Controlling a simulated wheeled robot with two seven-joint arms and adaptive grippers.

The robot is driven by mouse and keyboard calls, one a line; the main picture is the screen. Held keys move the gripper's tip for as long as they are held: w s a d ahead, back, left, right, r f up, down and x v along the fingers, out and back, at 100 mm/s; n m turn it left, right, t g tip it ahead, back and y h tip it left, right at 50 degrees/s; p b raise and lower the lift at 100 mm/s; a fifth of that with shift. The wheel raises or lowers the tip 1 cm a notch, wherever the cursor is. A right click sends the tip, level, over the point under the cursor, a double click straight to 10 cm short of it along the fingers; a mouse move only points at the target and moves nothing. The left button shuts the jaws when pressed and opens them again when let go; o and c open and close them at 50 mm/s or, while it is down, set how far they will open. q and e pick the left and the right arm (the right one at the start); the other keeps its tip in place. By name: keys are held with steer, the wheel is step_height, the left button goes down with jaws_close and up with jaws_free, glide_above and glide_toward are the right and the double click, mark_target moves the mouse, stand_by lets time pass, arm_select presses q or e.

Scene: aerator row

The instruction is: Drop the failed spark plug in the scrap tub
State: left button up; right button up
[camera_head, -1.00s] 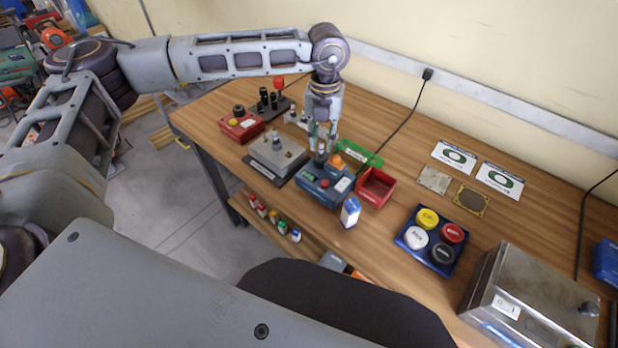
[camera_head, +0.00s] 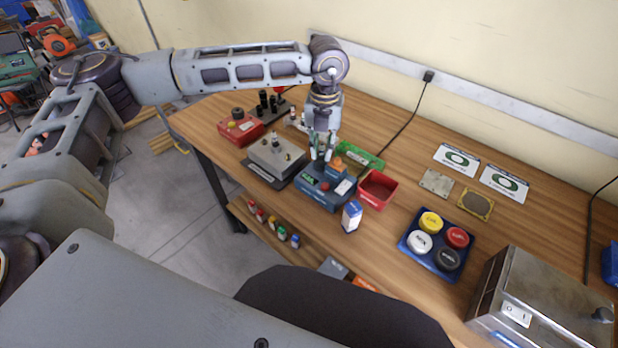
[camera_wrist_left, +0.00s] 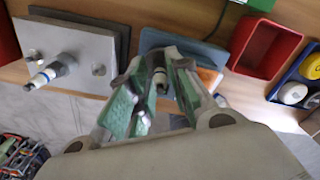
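My left gripper (camera_head: 321,166) points down over a blue device (camera_head: 322,195) with coloured buttons. In the left wrist view its green-padded fingers (camera_wrist_left: 160,72) stand apart on either side of a small dark and metal upright piece (camera_wrist_left: 160,82), which looks like a spark plug on the blue device; gaps show beside it. Another spark plug (camera_wrist_left: 45,76) with a white band stands in a grey metal block (camera_head: 275,157) to the left. An open, empty red tub (camera_head: 377,190) sits right of the device. I cannot read which is the scrap tub. My right gripper is not in view.
A green tray (camera_head: 358,157) lies behind the device. A blue-and-white box (camera_head: 351,216) stands in front of the red tub. A red box (camera_head: 240,128) is at the left. A blue tray of coloured caps (camera_head: 433,258) and a steel box (camera_head: 535,300) are at the right.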

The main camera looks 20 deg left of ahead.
arm_select(q)
jaws_close()
steer(key=shift+r, duration=0.75)
steer(key=shift+r+p, duration=0.35)
steer(key=shift+r, duration=0.4)
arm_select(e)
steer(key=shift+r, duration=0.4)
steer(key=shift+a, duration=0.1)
